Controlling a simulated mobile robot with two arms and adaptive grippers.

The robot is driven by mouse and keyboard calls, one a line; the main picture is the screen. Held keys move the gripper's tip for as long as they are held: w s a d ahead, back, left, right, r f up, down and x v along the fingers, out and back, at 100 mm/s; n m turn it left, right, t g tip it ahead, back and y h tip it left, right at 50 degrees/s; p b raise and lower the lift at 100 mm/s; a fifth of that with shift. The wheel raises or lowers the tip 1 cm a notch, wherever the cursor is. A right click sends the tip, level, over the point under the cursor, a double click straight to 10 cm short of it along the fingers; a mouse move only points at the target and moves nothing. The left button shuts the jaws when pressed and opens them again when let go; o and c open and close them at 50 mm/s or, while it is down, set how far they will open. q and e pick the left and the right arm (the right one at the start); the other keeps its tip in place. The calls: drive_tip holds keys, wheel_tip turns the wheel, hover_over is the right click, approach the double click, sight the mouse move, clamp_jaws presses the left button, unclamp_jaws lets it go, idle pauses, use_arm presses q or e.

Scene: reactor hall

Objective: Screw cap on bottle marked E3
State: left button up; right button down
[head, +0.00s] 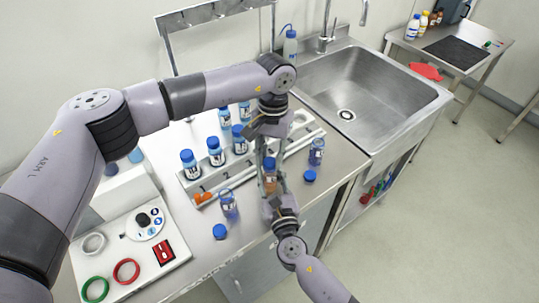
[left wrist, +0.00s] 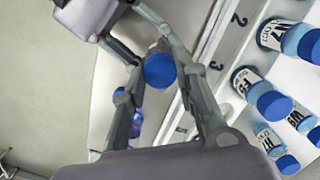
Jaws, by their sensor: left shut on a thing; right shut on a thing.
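My right gripper (head: 273,192) is shut on the bottle body from the front. A blue cap (head: 269,163) sits at the bottle's top, and my left gripper (head: 268,158) is shut on it from above. In the left wrist view the cap (left wrist: 160,70) lies between the left fingertips (left wrist: 160,75). The bottle's label is mostly covered, so I cannot read E3. I cannot tell how far the cap is threaded.
A white numbered rack (head: 190,190) holds several blue-capped bottles behind. Uncapped bottles stand left (head: 229,205) and right (head: 317,152), with loose blue caps (head: 220,231) and (head: 309,176) nearby. A panel with rings (head: 135,245) is at left, a sink (head: 365,90) at right.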

use_arm(q)
drive_tip(key=m, duration=0.3)
drive_tip(key=shift+m, duration=0.3)
drive_tip(key=o, duration=0.7)
drive_tip(key=shift+c, duration=0.2)
drive_tip(key=shift+r, duration=2.25)
drive_tip(key=shift+c, duration=0.2)
